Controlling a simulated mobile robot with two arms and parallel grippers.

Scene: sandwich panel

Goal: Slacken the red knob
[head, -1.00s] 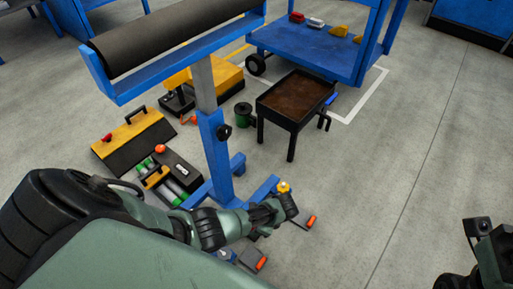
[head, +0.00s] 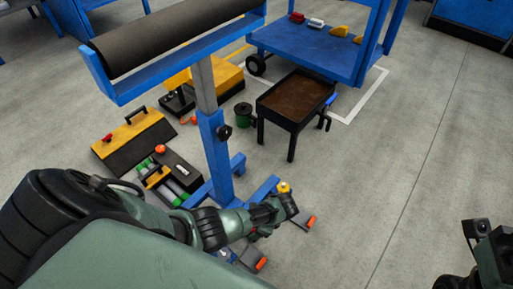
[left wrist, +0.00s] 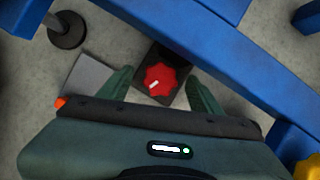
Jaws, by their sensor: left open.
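The red knob (left wrist: 161,78) is lobed, with a white pointer mark, and sits on a dark square block. In the left wrist view my left gripper (left wrist: 162,80) is open, with one green finger on each side of the knob and a visible gap on both sides. In the head view my left gripper (head: 268,220) is low beside the foot of the blue stand, and my arm mostly hides the knob there. Part of my right arm's end shows at the lower right edge of the head view; its fingers cannot be made out.
The blue roller stand (head: 217,150) rises close to my left arm, and its blue foot bar (left wrist: 200,50) runs near the fingers. Toolboxes (head: 133,140) lie left of it. A black tray table (head: 290,105) stands behind. The floor (head: 390,180) to the right is clear.

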